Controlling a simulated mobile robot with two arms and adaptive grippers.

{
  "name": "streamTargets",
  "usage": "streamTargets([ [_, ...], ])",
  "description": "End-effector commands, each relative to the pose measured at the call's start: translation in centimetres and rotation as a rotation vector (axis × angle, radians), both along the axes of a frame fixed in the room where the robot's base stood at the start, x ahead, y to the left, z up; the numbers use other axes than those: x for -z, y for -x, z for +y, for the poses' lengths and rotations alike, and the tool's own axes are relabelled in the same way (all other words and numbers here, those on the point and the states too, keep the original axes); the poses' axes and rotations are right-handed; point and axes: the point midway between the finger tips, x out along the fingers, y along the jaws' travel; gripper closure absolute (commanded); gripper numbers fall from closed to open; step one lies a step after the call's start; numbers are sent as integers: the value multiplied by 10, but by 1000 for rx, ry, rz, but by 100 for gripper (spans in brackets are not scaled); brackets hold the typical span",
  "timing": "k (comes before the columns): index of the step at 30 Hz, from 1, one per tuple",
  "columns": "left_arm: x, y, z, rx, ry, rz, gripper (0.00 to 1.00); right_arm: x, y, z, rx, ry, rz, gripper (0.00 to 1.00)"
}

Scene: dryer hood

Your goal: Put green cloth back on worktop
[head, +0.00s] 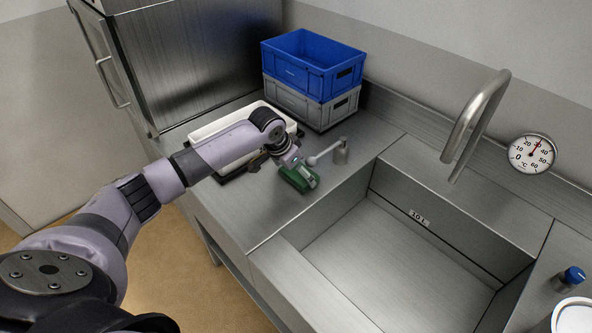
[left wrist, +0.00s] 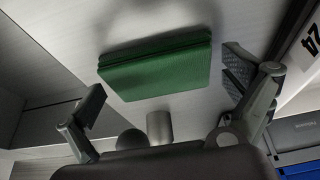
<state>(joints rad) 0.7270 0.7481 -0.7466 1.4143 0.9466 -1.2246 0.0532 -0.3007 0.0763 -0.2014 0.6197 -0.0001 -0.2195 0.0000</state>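The green cloth (head: 290,181) is a folded, flat pad at the left edge of the sink, by the worktop (head: 262,208). It appears to lie on the worktop, though the gripper covers part of it. My left gripper (head: 304,177) is right over the cloth. In the left wrist view the cloth (left wrist: 155,72) sits between the two spread fingers of the gripper (left wrist: 166,86). My right gripper is in no view.
The sink basin (head: 385,265) opens just right of the cloth, with a tall tap (head: 478,118) behind. A white tray (head: 205,131) and stacked blue (head: 312,64) and grey (head: 310,103) crates stand behind.

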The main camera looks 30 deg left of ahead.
Motion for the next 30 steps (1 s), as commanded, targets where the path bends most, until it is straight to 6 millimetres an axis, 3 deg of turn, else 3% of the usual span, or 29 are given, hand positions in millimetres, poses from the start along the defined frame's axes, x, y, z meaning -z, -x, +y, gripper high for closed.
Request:
streamTargets([
  [11,-8,1,1,0,0,-2,0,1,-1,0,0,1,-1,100],
  [24,-87,33,13,0,-2,-4,0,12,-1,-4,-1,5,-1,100],
  [30,-109,42,15,0,-1,-1,0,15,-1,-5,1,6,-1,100],
])
